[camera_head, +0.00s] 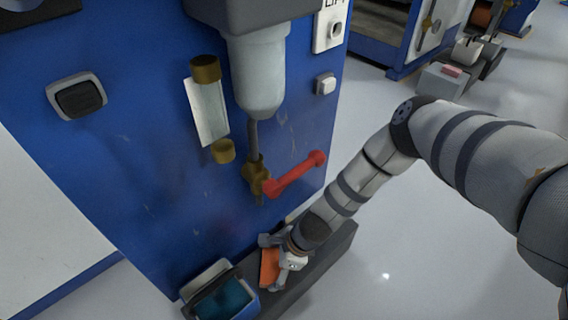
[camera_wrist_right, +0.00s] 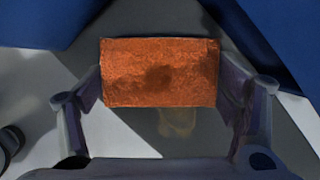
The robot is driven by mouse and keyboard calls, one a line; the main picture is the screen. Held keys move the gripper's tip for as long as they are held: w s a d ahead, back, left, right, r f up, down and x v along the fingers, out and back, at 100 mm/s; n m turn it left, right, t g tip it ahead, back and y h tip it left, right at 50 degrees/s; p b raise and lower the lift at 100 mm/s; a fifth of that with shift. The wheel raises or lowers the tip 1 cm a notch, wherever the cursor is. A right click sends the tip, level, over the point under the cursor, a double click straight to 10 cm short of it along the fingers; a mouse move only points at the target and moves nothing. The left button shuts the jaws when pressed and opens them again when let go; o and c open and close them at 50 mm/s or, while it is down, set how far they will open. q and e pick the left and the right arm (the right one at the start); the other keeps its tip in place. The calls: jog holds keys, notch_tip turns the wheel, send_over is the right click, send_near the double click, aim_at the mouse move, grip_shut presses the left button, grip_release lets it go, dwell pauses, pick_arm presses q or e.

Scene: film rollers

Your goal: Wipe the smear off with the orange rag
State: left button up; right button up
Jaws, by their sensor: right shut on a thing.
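My right gripper (camera_head: 281,256) reaches down to the dark grey ledge at the foot of the blue machine. It is shut on the orange rag (camera_head: 268,268). In the right wrist view the rag (camera_wrist_right: 160,72) is a flat orange block with a darker middle, between the two fingers of the gripper (camera_wrist_right: 160,105). A faint yellowish patch (camera_wrist_right: 177,122) shows just below the rag in that view; it may be the smear. I cannot make out the smear in the head view. Whether the rag touches the ledge is unclear. My left gripper is not in view.
The dark grey ledge (camera_head: 325,262) runs along the blue machine (camera_head: 130,165). A blue bin (camera_head: 248,302) with teal contents stands left of the rag. A red-handled valve (camera_head: 296,174) juts out above my gripper, under a pale filter bowl (camera_head: 258,75).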

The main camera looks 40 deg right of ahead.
aim_at(264, 276)
jog(key=shift+s+a, duration=0.15)
jog(key=shift+a, duration=0.9)
jog(key=shift+s+a, duration=0.1)
jog(key=shift+a, duration=0.9)
jog(key=shift+f, duration=0.1)
jog(key=shift+w+d, duration=0.2)
jog(key=shift+d, duration=1.75)
jog(key=shift+w+d, duration=0.1)
jog(key=shift+d, duration=1.75)
jog(key=shift+w+d, duration=0.1)
jog(key=shift+d, duration=1.85)
jog(key=shift+r, duration=0.2)
